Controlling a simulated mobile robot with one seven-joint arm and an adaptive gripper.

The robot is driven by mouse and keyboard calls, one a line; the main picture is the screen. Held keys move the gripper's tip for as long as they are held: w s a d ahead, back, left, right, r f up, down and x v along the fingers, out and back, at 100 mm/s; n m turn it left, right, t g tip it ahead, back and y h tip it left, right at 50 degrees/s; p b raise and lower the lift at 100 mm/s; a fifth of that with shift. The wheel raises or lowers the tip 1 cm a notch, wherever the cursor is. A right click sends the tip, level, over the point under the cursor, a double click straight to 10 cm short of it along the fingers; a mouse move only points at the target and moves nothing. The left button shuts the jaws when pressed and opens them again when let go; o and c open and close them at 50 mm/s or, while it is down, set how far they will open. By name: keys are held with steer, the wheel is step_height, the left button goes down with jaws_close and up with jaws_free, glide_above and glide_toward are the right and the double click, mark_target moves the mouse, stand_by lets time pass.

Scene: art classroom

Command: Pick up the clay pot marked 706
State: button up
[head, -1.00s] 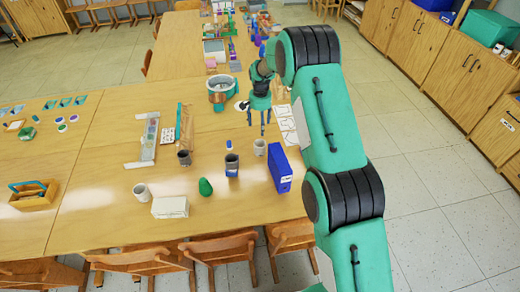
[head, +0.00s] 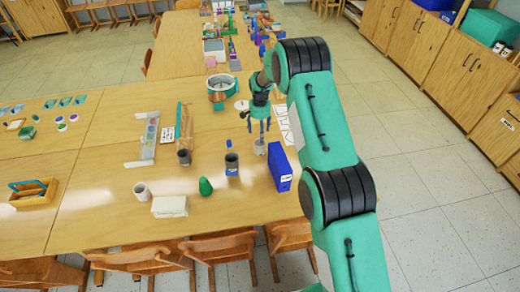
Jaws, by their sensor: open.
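Several small pots stand on the wooden table. A pale grey pot (head: 260,148) stands left of the blue box, directly below my gripper. A dark grey pot (head: 184,158) stands further left. An off-white pot (head: 142,193) stands near the front edge. The number 706 cannot be read on any of them. My gripper (head: 260,133) is open and points down, its fingers at about the rim of the pale grey pot. I cannot tell whether they touch it.
A blue box (head: 280,167) stands close to the right of my gripper. A white block (head: 169,207) and a green egg-shaped object (head: 205,186) lie in front. A large round pot (head: 220,89) stands behind. Chairs (head: 220,246) line the front edge.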

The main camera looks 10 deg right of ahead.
mark_target(260, 144)
steer(key=shift+f, duration=2.05)
steer(key=shift+f, duration=0.15)
steer(key=shift+f, duration=2.45)
steer(key=c, duration=1.3)
steer(key=shift+c, duration=0.2)
step_height(260, 144, up, 10)
